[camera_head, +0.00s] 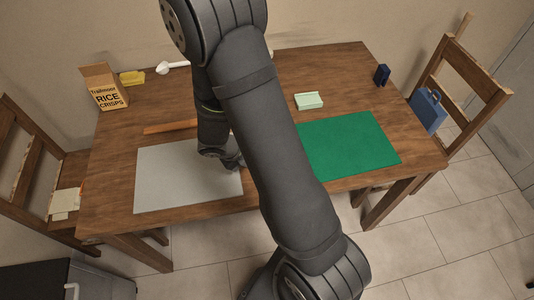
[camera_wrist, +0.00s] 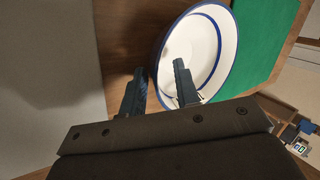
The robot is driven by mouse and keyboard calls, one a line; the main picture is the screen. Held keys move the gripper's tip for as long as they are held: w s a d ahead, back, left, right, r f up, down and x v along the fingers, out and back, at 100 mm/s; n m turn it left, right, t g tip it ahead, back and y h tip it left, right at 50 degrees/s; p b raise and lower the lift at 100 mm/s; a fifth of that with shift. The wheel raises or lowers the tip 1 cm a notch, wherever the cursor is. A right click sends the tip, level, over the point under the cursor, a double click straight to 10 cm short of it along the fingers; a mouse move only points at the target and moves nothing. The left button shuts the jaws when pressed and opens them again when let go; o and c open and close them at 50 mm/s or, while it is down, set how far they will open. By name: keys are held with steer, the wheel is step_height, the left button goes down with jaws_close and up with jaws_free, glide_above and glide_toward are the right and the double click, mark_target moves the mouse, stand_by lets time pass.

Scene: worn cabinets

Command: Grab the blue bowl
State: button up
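A white bowl with a blue rim (camera_wrist: 212,38) shows in the wrist view, on the wooden table beside the green mat. My gripper (camera_wrist: 159,70) is at the bowl's near left edge, with its fingers apart. One finger reaches over the inside of the bowl and the other is outside it, so the rim passes between them. A gap shows between the fingers and the wall. In the head view my arm hides the bowl, and my gripper (camera_head: 233,163) is low over the table by the grey mat.
A grey mat (camera_head: 175,185) lies left and a green mat (camera_head: 350,145) right on the table (camera_head: 340,75). Chairs flank both ends.

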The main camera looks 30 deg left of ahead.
jaws_close()
steer(key=shift+r, duration=0.1)
